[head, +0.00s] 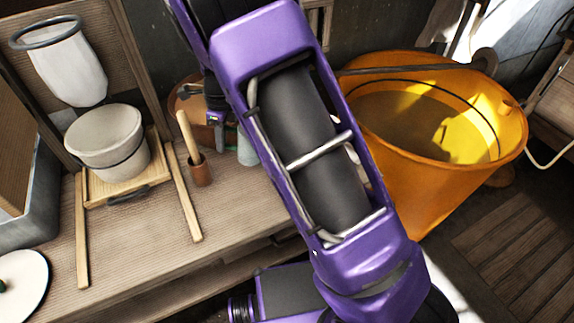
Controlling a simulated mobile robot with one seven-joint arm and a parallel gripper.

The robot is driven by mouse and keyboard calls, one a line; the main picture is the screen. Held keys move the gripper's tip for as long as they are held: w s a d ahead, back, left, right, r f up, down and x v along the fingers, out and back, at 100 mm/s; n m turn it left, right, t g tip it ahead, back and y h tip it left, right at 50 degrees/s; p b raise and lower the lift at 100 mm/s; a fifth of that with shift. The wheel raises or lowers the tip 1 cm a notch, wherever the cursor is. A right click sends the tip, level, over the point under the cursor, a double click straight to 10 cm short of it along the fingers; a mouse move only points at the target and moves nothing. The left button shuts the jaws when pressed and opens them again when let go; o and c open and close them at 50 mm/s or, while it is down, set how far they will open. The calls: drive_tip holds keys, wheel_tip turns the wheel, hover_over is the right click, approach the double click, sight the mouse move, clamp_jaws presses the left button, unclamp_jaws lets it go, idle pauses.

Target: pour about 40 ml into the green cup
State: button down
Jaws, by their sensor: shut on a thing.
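My gripper (218,132) points down over the back of the wooden bench, partly hidden by my own purple arm. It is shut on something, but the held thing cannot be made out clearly. A pale green cup-like thing (246,151) stands just right of the gripper, its right side hidden by my arm. It looks like the green cup, but its inside and any liquid in it are hidden. A round brown thing (186,103) shows behind and left of the gripper; I cannot tell whether the gripper touches it.
A brown holder (200,172) with a wooden handle stands on the bench (235,205). Left of it are a whitish pot (108,140) on a wooden stand and a hanging white bag (66,68). A large orange tub (440,175) stands right, beyond my arm.

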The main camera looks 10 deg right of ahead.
sight(230, 148)
drive_tip(key=f, duration=0.1)
drive_tip(key=d+f+y, duration=0.1)
drive_tip(key=f+y, duration=0.1)
drive_tip(key=shift+s+d+f+t, duration=0.1)
drive_tip(key=shift+s+d+t, duration=0.15)
drive_tip(key=shift+d+t, duration=0.15)
drive_tip(key=d+r+y, duration=0.1)
drive_tip(key=r+y, duration=0.1)
drive_tip(key=r, duration=0.1)
drive_tip(key=s+d+r+t+y, duration=0.1)
drive_tip(key=r, duration=0.1)
drive_tip(key=shift+d, duration=0.3)
drive_tip(key=shift+s+d+r+y, duration=0.15)
drive_tip(key=shift+d+y, duration=0.1)
drive_tip(key=shift+y, duration=0.15)
drive_tip(key=shift+d+t+y+b, duration=0.25)
drive_tip(key=shift+t+y+b, duration=0.15)
drive_tip(key=shift+y+b, duration=0.15)
drive_tip(key=shift+d+y+b, duration=0.15)
drive_tip(key=shift+y+b, duration=0.2)
drive_tip(key=shift+b, duration=0.2)
drive_tip(key=shift+s+d+r+y+b, duration=0.2)
drive_tip(key=shift+r+y+b, duration=0.3)
drive_tip(key=shift+r+b, duration=0.3)
drive_tip(key=shift+d+f+t+b, duration=0.1)
drive_tip(key=shift+t+b, duration=0.2)
drive_tip(key=shift+b, duration=0.2)
drive_tip(key=shift+s+d+r+y+b, duration=0.15)
drive_tip(key=shift+d+r+y+b, duration=0.1)
drive_tip(key=shift+y+b, duration=0.5)
